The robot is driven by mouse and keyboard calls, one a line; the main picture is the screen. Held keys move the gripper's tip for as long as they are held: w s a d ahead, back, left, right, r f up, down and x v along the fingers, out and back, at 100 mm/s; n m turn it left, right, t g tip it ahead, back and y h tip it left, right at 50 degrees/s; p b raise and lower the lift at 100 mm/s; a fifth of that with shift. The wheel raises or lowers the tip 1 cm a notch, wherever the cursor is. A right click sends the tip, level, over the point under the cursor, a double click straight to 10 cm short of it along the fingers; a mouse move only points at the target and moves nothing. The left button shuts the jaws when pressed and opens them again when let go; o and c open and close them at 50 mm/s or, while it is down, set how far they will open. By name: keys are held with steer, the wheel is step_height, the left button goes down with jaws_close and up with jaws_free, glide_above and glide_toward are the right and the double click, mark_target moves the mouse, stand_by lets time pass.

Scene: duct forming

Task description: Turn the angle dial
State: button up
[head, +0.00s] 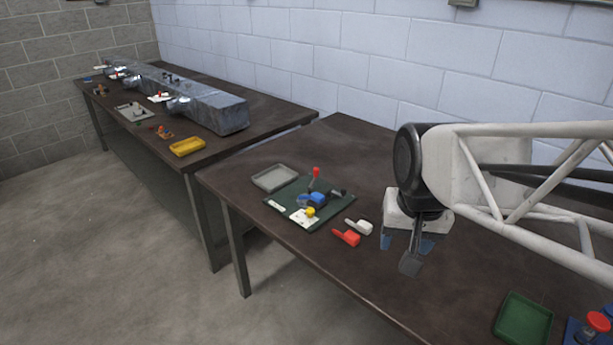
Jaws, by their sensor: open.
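A dark green board (325,222) lies on the near table and carries several small fittings. A yellow knob (310,211) sits on a white marked plate (299,218) at its front; this looks like the angle dial, but its markings are too small to read. Behind it are a blue block (317,198) and a lever with a red ball top (316,172). My gripper (408,253) hangs above the table to the right of the board, fingers pointing down, open and empty. It is well apart from the knob.
A red-handled brush-like tool (346,238) and a white one (359,227) lie between board and gripper. A grey tray (275,178) lies behind the board. A green tray (523,320) and a red button (598,321) are front right. A second table holds a long metal duct (190,98).

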steer(key=w+a+m, duration=0.3)
steer(key=w, duration=0.8)
steer(key=m+g, duration=0.2)
steer(key=m, duration=0.6)
glide_above(310, 210)
step_height(310, 210, down, 18)
steer(key=shift+f, duration=0.2)
steer(key=shift+f, duration=0.1)
steer(key=shift+f, duration=3.8)
steer(key=shift+c, duration=0.2)
steer(key=c, duration=0.9)
